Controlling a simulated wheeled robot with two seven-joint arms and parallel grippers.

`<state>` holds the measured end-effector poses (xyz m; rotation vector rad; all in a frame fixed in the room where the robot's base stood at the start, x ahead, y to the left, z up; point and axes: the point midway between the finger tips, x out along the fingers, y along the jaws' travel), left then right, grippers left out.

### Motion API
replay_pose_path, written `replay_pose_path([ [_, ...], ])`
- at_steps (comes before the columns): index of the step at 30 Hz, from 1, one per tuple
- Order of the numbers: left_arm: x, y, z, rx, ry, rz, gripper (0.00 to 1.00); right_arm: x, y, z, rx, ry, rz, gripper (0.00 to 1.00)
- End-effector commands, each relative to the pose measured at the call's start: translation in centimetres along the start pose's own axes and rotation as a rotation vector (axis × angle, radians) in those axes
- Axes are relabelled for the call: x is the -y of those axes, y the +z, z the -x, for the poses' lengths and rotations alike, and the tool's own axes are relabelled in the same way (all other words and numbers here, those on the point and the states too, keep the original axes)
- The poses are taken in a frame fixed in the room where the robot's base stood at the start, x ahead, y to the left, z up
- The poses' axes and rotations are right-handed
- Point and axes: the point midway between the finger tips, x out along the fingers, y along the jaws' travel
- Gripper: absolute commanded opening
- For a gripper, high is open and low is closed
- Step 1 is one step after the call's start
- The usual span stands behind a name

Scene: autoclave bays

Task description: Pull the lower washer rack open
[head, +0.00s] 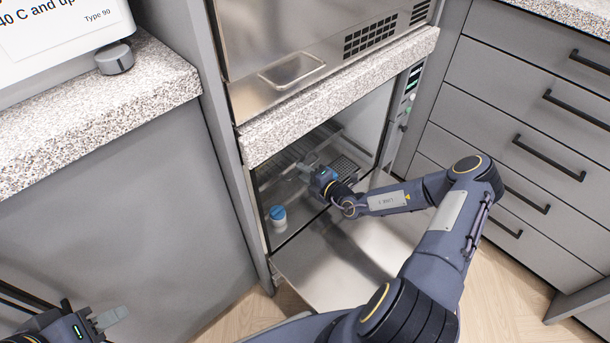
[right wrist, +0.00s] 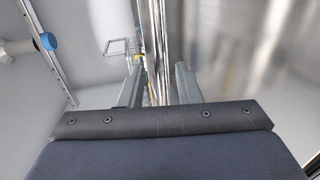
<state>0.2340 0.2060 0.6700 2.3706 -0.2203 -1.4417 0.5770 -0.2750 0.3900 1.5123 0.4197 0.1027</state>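The washer stands with its lower door (head: 345,255) folded down flat. The wire rack (head: 347,167) is inside the chamber, partly hidden by my right arm; part of its wire basket also shows in the right wrist view (right wrist: 118,47). My right gripper (head: 305,171) reaches into the chamber at the rack. In the right wrist view its two fingers (right wrist: 157,88) are apart, with a shiny metal bar (right wrist: 154,40) running between them. I cannot tell whether they touch it. My left gripper (head: 108,318) is at the lower left, away from the washer, its finger gap unclear.
A white part with a blue top (head: 278,217) stands at the chamber's left front. A speckled ledge (head: 340,92) overhangs the opening. Grey drawers (head: 535,130) are on the right and a counter (head: 95,105) on the left. Some wooden floor (head: 500,300) is clear.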

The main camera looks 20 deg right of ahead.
Motion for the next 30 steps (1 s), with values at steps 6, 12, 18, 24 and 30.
replay_pose_path([
  [6,0.0,0.0,0.0,0.000,0.000,0.000,0.36,0.0,0.0,0.0,-0.001,0.000,0.000,0.30],
  [12,0.0,0.0,0.0,0.000,0.000,0.000,0.36,0.0,0.0,0.0,-0.001,0.000,0.000,0.04],
  [18,0.0,0.0,0.0,0.000,0.000,0.000,0.36,0.0,0.0,0.0,-0.001,0.000,0.000,0.00],
  [24,0.0,0.0,0.1,0.000,0.000,0.000,0.36,0.0,0.0,0.1,-0.001,-0.001,0.000,0.00],
  [30,-0.3,-0.4,0.8,0.000,0.000,0.000,0.36,0.1,0.0,1.7,0.000,-0.004,-0.002,0.00],
])
